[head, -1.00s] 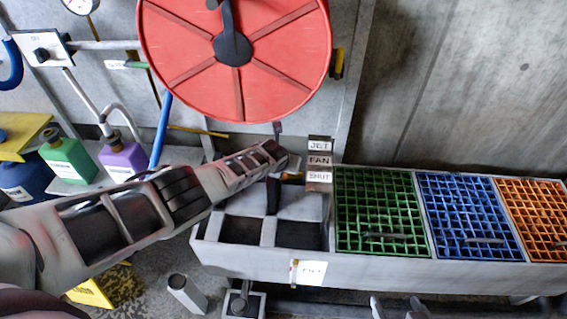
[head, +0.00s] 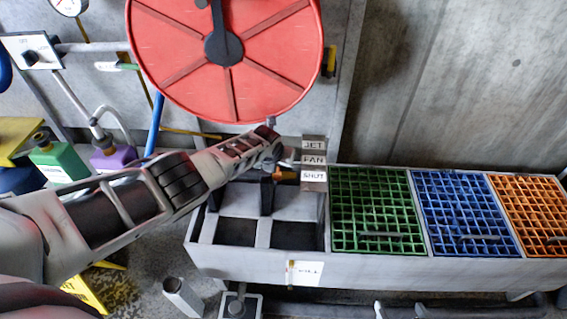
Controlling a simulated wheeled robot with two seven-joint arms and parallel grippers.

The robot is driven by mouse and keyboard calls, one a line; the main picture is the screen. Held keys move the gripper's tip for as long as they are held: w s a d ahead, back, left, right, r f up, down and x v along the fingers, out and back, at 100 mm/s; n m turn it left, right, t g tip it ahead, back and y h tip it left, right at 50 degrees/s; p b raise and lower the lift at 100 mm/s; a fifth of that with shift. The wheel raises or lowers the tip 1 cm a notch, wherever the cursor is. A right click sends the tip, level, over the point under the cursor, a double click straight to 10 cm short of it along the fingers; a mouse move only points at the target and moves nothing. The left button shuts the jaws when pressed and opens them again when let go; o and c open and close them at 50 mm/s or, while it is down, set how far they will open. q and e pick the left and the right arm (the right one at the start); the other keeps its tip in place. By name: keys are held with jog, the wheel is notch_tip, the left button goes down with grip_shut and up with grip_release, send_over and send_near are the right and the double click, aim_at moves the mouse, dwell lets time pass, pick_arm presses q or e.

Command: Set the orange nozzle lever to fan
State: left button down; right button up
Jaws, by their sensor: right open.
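The orange nozzle lever (head: 286,175) is a small piece beside the stacked sign plates, above the trough's left end. The plates read JET (head: 314,143), FAN (head: 313,160) and SHUT (head: 313,177) from top to bottom. The lever lies nearest the level of SHUT; its exact setting is hard to read. My left arm reaches in from the left. My left gripper (head: 274,154) is just above and left of the lever, with its jaws mostly hidden by the wrist.
A red hose reel (head: 275,65) hangs above the lever. The trough (head: 240,263) carries green (head: 375,190), blue (head: 462,205) and orange (head: 530,205) grates on the right. Green (head: 58,160) and purple (head: 113,157) containers stand at left.

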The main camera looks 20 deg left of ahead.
pick_arm(q)
jog(key=shift+a, duration=0.1)
dwell(0.3)
jog(key=c, duration=1.4)
grip_release()
jog(key=shift+w+f, duration=0.1)
jog(key=shift+c, duration=0.2)
jog(key=shift+r+p, duration=0.5)
jog(key=shift+p, duration=0.05)
jog(key=p+v, duration=0.2)
jog(key=p, duration=0.1)
jog(key=shift+r, duration=0.35)
jog(key=p+v, duration=0.1)
jog(key=v, duration=1.1)
jog(key=shift+s, duration=0.35)
pick_arm(e)
jog(key=shift+s+d+r, duration=0.1)
jog(key=shift+d+r, duration=0.15)
jog(key=shift+r, duration=0.35)
jog(key=shift+s+d+r, duration=0.1)
jog(key=shift+d+r, duration=0.1)
jog(key=shift+r, duration=0.4)
